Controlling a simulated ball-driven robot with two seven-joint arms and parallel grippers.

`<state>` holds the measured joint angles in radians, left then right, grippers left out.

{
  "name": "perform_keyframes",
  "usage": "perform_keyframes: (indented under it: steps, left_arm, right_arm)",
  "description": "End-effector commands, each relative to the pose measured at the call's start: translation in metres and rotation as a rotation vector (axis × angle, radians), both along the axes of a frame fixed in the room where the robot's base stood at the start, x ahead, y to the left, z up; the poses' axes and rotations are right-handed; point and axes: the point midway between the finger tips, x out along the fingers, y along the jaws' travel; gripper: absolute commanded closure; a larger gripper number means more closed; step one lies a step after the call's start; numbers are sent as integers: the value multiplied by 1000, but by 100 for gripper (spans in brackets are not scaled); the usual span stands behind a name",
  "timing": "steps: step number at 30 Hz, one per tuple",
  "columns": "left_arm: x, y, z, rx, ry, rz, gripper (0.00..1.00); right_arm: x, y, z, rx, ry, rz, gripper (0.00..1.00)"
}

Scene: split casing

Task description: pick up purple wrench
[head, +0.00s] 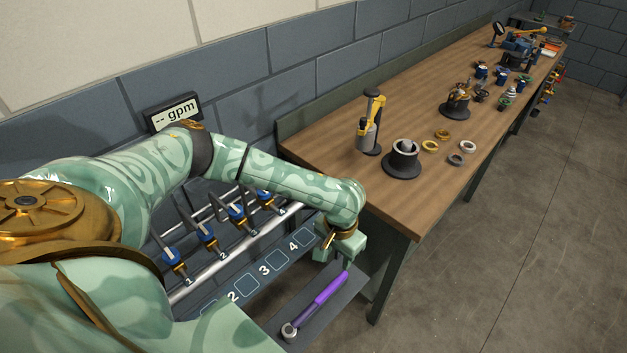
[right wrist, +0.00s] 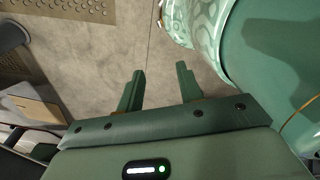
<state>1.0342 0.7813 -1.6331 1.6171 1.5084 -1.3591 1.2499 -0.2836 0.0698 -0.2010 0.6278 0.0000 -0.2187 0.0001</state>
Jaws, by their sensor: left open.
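The purple wrench (head: 322,295) lies on a narrow dark shelf (head: 340,312) at the bottom middle of the head view. Its grey ring-shaped head is at the near left end, and its purple handle runs up to the right. My left gripper (head: 347,262) is open, pointing down above the far end of the handle. I cannot tell whether its fingers touch the handle, since the hand partly hides them. My right gripper (right wrist: 159,72) is open and empty in the right wrist view, over bare floor. The wrench does not show in that view.
A pipe rack with several blue-handled valves (head: 237,212) stands left of the shelf, above a panel numbered 2 to 4. A wooden workbench (head: 400,205) with rings, a black cup-like fixture (head: 402,163) and tools stands to the right. The floor (head: 500,270) beside it is clear.

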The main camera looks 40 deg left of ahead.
Motion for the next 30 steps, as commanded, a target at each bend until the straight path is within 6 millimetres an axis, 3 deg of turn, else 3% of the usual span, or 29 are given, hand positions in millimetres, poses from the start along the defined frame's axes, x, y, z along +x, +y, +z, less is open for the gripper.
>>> perform_keyframes:
  steps: [4, 13, 22, 30]
  left_arm:
    - [-2, 0, -16, 2, 7, 1, 56]
    - [-2, 0, -89, 2, 5, 2, 56]
    - [-3, 0, -119, 2, 4, 1, 56]
    - [-6, 0, -160, 2, 4, 1, 56]
  right_arm:
    - [2, 4, -6, 5, -2, 0, 64]
    - [-33, -15, -33, -21, 54, 6, 64]
    - [-19, -14, -42, -19, 32, 3, 64]
    - [-21, -4, -59, -5, 38, 0, 64]
